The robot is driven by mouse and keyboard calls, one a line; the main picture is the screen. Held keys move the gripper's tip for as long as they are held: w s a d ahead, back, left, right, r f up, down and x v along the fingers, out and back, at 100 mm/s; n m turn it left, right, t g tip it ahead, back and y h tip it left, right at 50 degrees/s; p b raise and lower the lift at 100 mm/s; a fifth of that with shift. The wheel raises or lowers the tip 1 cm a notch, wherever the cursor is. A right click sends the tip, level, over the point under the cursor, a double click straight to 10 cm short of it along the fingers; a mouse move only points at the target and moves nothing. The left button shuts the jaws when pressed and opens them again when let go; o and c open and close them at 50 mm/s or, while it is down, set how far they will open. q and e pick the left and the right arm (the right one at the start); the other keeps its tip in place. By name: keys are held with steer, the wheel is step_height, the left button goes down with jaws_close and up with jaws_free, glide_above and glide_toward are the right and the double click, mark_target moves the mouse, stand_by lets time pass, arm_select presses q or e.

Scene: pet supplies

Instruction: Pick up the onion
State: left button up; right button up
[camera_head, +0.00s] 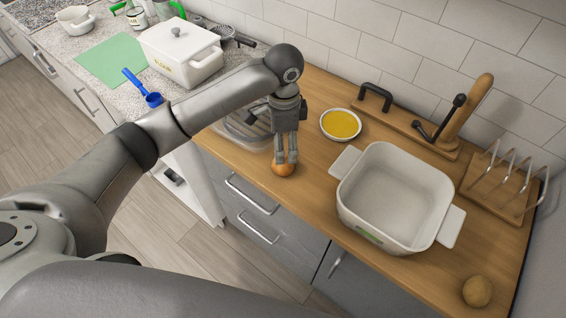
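A round orange-brown onion (283,170) sits at the front edge of the wooden counter (310,190), left of the large white pot. My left gripper (286,160) points down at the onion. Its two fingers are a little apart, and their tips meet the onion's upper side in the picture. Whether they grip the onion or only stand over or behind it, I cannot tell. My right gripper is not in view.
A white square pot (362,222) and a bowl of yellow liquid (341,125) stand to the right. A potato-like item (477,291) lies at front right. A wooden rack (497,190) stands beyond.

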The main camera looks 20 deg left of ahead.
arm_select(q)
step_height(320, 180, down, 4)
steer(key=shift+r+p, duration=0.15)
steer(key=shift+p, duration=0.15)
step_height(320, 180, down, 5)
steer(key=shift+r+p, duration=0.15)
steer(key=shift+p, duration=0.9)
steer(key=shift+a+f, duration=0.1)
steer(key=shift+f, duration=0.35)
steer(key=shift+c, duration=0.2)
steer(key=c, duration=1.1)
steer(key=shift+c, duration=0.2)
